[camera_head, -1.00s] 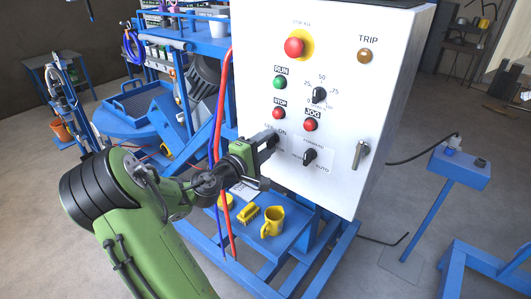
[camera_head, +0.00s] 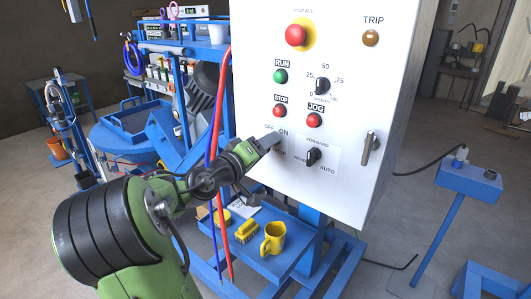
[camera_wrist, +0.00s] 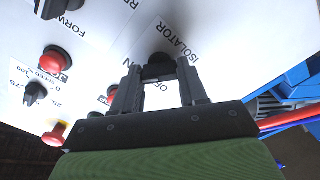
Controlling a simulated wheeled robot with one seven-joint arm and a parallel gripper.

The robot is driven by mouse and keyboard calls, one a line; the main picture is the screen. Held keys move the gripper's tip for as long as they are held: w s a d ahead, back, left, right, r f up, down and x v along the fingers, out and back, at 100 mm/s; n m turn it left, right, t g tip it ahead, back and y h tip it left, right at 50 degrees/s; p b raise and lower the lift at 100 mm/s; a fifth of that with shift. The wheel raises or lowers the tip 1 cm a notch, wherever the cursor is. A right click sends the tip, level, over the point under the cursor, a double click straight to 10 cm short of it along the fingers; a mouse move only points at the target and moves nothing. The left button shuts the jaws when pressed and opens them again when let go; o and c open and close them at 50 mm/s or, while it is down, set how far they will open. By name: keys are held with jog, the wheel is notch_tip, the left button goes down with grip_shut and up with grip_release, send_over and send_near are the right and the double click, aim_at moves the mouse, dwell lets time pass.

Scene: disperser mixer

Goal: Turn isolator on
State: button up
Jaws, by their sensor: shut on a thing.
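The isolator knob (camera_wrist: 158,68) is a small black rotary switch on the white control panel (camera_head: 335,190). In the wrist view it sits between my fingertips, close to the ISOLATOR, OFF and ON labels. My gripper (camera_wrist: 157,78) is shut on the knob. In the head view my gripper (camera_head: 270,142) reaches the lower left of the panel, just below the OFF and ON labels. The fingers hide the knob there, and which way it points cannot be told.
A black selector knob (camera_head: 314,157) is right of my gripper, with a grey door handle (camera_head: 370,148) beyond. STOP (camera_head: 279,111) and JOG (camera_head: 314,120) buttons are above. Red and blue hoses (camera_head: 217,150) hang at the left. A yellow mug (camera_head: 272,239) stands on a blue shelf below.

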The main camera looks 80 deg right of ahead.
jog(key=shift+f+m, duration=0.1)
jog(key=shift+m, duration=0.2)
dwell(0.4)
jog(key=o, duration=1.1)
jog(key=shift+c, duration=0.2)
jog(key=p+v, duration=0.1)
jog(key=v, duration=1.4)
jog(key=shift+w+a, duration=0.25)
jog(key=shift+a, duration=0.1)
